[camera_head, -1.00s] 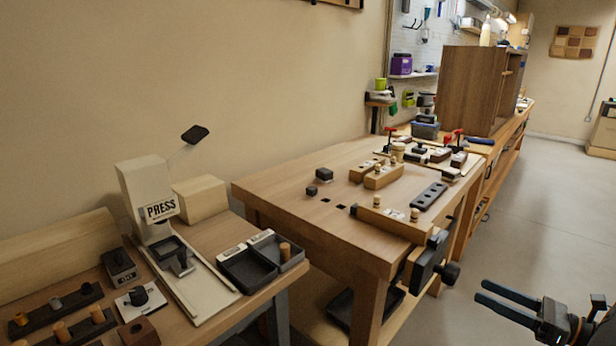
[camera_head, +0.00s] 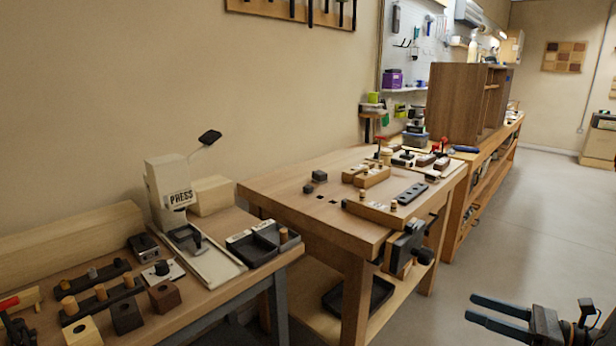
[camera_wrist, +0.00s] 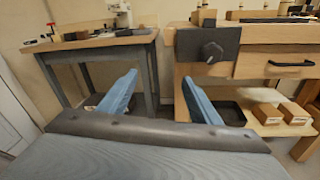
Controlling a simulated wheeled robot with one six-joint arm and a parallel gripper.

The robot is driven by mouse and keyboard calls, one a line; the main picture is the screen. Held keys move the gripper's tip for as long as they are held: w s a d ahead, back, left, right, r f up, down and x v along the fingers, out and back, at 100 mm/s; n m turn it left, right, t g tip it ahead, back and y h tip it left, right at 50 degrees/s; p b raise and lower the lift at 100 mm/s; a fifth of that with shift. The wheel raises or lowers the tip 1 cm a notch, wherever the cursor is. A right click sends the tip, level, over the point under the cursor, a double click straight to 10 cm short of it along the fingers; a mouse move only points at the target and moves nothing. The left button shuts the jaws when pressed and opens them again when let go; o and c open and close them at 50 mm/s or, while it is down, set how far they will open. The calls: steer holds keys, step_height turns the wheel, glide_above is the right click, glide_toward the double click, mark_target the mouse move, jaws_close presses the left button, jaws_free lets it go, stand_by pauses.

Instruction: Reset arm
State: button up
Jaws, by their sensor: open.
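My gripper (camera_head: 499,308) is at the lower right of the head view, out over the floor in front of the benches. Its two blue fingers are apart and nothing is between them. In the wrist view my gripper (camera_wrist: 160,98) also shows open and empty, with the bench legs and the vise behind it. It touches nothing that I can see.
A bench with a white press (camera_head: 168,188) and a black divided tray (camera_head: 262,245) stands at left. The wooden workbench (camera_head: 290,200) has a dark front vise (camera_head: 408,246). A brown cabinet (camera_head: 460,105) stands farther back. The floor (camera_head: 500,235) at right is clear.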

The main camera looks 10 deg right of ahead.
steer(key=s+a+r+n+g+h+p, duration=0.1)
steer(key=s+a+r+n+g+h, duration=0.2)
steer(key=a+n, duration=0.5)
steer(key=s+a+r+n+g+h+p, duration=0.1)
steer(key=s+a+r+n+g+h, duration=0.2)
steer(key=a+n, duration=0.6)
steer(key=s+a+r+n+g+h+p, duration=0.1)
steer(key=s+a+r+n+g+h, duration=0.1)
steer(key=a+n+g+h, duration=0.4)
steer(key=a+r+n, duration=0.1)
steer(key=a+n, duration=0.2)
steer(key=n, duration=0.3)
steer(key=shift+s+r, duration=0.4)
